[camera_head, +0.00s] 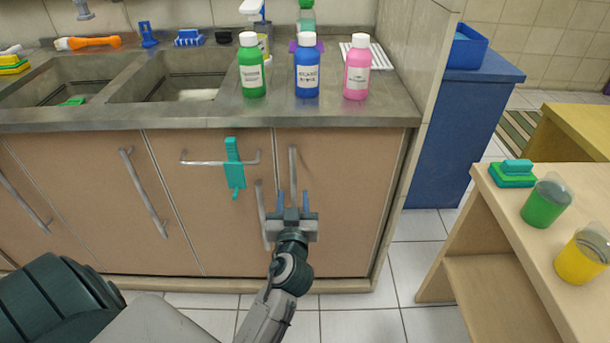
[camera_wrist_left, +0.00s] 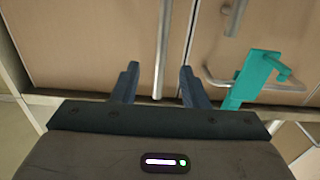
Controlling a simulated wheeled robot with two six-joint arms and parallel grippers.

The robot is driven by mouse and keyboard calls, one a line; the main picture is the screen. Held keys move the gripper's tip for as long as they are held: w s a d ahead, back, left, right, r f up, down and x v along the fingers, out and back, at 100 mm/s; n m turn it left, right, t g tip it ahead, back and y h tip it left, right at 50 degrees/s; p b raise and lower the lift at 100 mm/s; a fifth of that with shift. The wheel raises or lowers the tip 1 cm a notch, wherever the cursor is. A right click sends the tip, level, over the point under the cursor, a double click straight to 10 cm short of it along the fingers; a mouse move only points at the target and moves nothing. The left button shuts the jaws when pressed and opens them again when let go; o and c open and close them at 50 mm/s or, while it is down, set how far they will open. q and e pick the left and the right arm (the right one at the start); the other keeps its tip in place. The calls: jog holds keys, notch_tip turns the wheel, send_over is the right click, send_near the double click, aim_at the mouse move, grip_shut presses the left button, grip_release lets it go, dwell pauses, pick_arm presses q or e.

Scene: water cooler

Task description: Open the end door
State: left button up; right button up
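The end door (camera_head: 338,215) is the rightmost light-brown cabinet door under the counter, and it looks shut. Its upright metal bar handle (camera_head: 293,168) is near its left edge. My left gripper (camera_head: 293,200) is open at the lower end of this handle, its fingers to either side of the bar. In the left wrist view the handle (camera_wrist_left: 163,45) runs down between the two open fingers (camera_wrist_left: 158,85). I cannot tell whether the bar is fully between the fingers or just beyond them, and no contact shows. My right gripper is not in view.
A second upright handle (camera_head: 263,215) is close on the left. A teal hanging tool (camera_head: 234,168) hangs on a horizontal handle (camera_head: 200,162). Bottles stand on the counter (camera_head: 330,112) above. A wooden table (camera_head: 545,245) stands at right; tiled floor (camera_head: 415,270) is clear between.

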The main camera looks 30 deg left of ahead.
aim_at(293, 178)
pick_arm(q)
jog(key=x, duration=0.9)
jog(key=shift+a+p, duration=0.15)
jog(key=shift+p, duration=0.25)
jog(key=shift+s, duration=0.1)
grip_shut()
